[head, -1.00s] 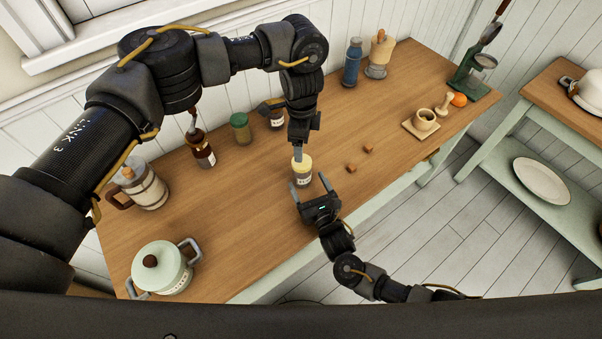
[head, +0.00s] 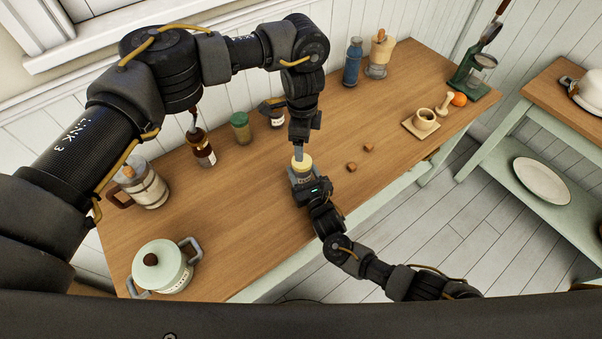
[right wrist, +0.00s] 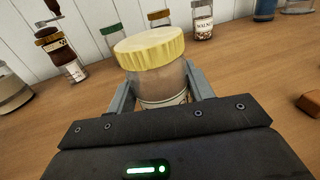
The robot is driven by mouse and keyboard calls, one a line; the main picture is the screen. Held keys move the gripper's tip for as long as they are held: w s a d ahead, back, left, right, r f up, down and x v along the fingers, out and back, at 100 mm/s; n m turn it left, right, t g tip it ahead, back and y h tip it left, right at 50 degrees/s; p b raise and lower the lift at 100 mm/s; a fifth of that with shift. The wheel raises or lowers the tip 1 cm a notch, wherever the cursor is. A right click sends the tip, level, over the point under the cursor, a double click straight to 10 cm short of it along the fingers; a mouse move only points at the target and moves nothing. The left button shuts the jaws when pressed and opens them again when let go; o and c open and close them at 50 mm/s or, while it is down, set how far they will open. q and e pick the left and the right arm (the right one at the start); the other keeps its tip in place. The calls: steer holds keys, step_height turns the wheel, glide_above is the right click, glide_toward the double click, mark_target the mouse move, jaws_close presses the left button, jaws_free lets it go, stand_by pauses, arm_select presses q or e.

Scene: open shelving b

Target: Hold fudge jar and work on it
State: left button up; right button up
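The fudge jar (head: 302,164), with a pale yellow lid, stands upright near the table's front edge. In the right wrist view the jar (right wrist: 158,80) sits between the fingers of my right gripper, its ribbed yellow lid above them. My right gripper (head: 303,178) is around the jar's body from the front; whether both fingers press on it I cannot tell. My left gripper (head: 298,152) points straight down, just above or at the lid; its finger gap is hidden. The lower part of the jar is mostly hidden by the right gripper.
A lidded pot (head: 160,267) and a jug (head: 145,187) are at left. Two small brown cubes (head: 368,148) lie right of the jar. The table (head: 235,200) is clear left of the jar.

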arm_select(q)
steer(key=shift+w, duration=0.1)
arm_select(e)
jaws_close()
arm_select(q)
steer(key=m, duration=1.2)
steer(key=shift+w+a+r+m, duration=0.15)
steer(key=shift+w+a+m, duration=0.1)
steer(key=shift+m, duration=0.05)
arm_select(e)
steer(key=shift+f, duration=0.1)
arm_select(q)
steer(key=m, duration=0.2)
steer(key=shift+m, duration=0.3)
steer(key=m, duration=0.3)
steer(key=shift+s+d+f+m, duration=0.15)
steer(key=shift+s+f+m, duration=0.05)
steer(key=shift+m, duration=0.2)
steer(key=m, duration=0.3)
steer(key=shift+s+d+m, duration=0.1)
steer(key=shift+m, duration=0.2)
steer(key=shift+f, duration=0.1)
